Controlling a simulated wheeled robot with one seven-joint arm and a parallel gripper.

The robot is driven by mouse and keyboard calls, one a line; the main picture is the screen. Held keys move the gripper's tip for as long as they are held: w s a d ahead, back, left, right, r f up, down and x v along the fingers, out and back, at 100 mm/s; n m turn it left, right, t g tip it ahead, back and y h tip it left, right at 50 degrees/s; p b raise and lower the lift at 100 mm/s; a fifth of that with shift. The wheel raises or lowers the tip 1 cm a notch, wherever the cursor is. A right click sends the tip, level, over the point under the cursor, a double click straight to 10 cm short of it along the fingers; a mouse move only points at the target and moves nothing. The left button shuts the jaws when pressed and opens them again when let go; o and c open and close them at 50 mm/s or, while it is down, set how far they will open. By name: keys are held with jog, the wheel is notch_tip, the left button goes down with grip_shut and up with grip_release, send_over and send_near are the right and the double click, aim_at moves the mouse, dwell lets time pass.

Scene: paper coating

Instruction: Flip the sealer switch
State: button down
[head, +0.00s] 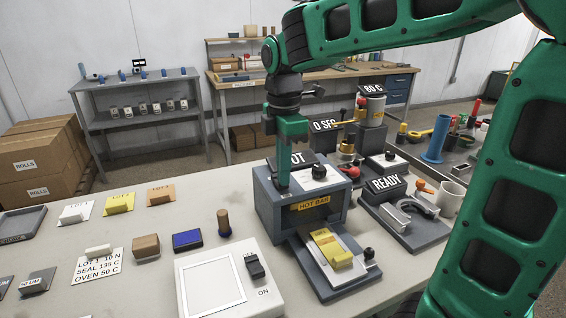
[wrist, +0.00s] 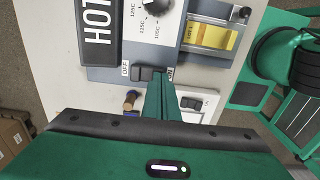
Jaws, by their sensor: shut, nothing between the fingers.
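The sealer (head: 268,215) is a grey-blue box with a "HOT BAR" label on its front and a "HOT" sign on top. Its dark switch (wrist: 145,73) shows in the wrist view between an OFF label on the left and a partly covered ON label on the right. My gripper (head: 284,186) points down at the left part of the sealer's top, its fingers together and empty. In the wrist view my gripper (wrist: 161,76) is at the switch's ON end and hides part of it. I cannot tell whether it touches the switch. The head view does not show the switch clearly.
A dial (head: 319,172) sits right of my gripper on the sealer. A yellow packet (head: 335,250) lies on the plate in front. A white light pad (head: 212,285) with its own dark switch (head: 255,267) stands at the front. A "READY" unit (head: 388,185) stands to the right.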

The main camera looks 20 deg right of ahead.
jog(key=shift+f, duration=0.1)
jog(key=shift+s+f, duration=0.1)
dwell(0.4)
jog(key=shift+w+r, duration=0.35)
jog(key=shift+w, duration=0.4)
jog(key=shift+r, duration=0.45)
notch_tip(320, 180, up, 13)
jog(key=s, duration=0.2)
jog(key=shift+s+f, duration=0.15)
jog(key=shift+s, duration=0.25)
